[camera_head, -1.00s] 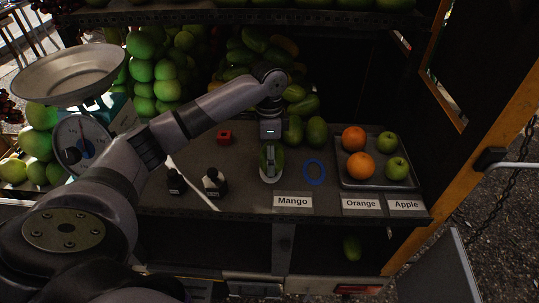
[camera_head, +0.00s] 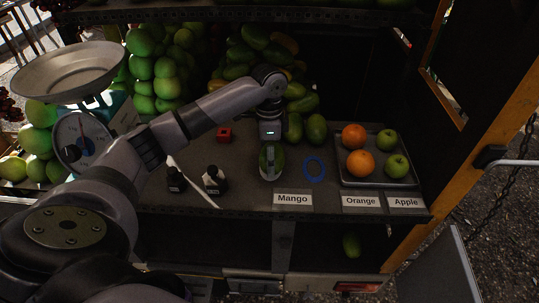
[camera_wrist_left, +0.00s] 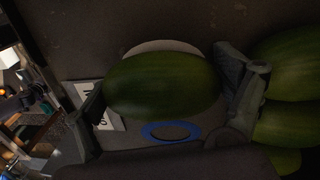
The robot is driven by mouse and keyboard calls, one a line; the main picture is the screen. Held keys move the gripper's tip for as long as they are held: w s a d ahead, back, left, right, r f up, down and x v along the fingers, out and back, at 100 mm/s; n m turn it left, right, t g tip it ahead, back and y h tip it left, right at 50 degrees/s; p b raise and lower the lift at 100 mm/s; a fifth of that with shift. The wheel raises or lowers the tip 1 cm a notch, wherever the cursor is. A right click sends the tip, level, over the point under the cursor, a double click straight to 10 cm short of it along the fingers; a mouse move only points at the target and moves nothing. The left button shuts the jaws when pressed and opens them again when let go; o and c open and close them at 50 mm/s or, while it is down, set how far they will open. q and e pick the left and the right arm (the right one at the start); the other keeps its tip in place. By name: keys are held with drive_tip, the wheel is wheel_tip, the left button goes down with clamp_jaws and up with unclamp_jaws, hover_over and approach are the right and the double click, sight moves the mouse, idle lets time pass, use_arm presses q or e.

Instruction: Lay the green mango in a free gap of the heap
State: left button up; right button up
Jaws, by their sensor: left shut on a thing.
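A green mango (camera_head: 264,163) lies low over the counter, just behind the Mango label; it also shows in the left wrist view (camera_wrist_left: 162,86). My left gripper (camera_head: 271,153) points down over it, and in the wrist view its two fingers (camera_wrist_left: 165,108) stand at either end of the mango, shut on it. Whether the mango touches the counter is hard to tell. The heap of green and yellowish mangoes (camera_head: 243,55) lies at the back middle, partly behind my left arm. Two mangoes (camera_head: 316,129) lie at its front. My right gripper is not in view.
A blue ring (camera_head: 314,169) lies right of the held mango. A tray (camera_head: 375,183) with oranges and green apples stands further right. A red cube (camera_head: 224,135), two dark bottles (camera_head: 214,181) and a scale (camera_head: 80,140) are to the left. Another mango (camera_head: 351,245) lies on the lower shelf.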

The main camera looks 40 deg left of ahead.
use_arm(q)
drive_tip(key=shift+f, duration=0.35)
idle(0.7)
drive_tip(key=o, duration=0.6)
drive_tip(key=shift+r, duration=3)
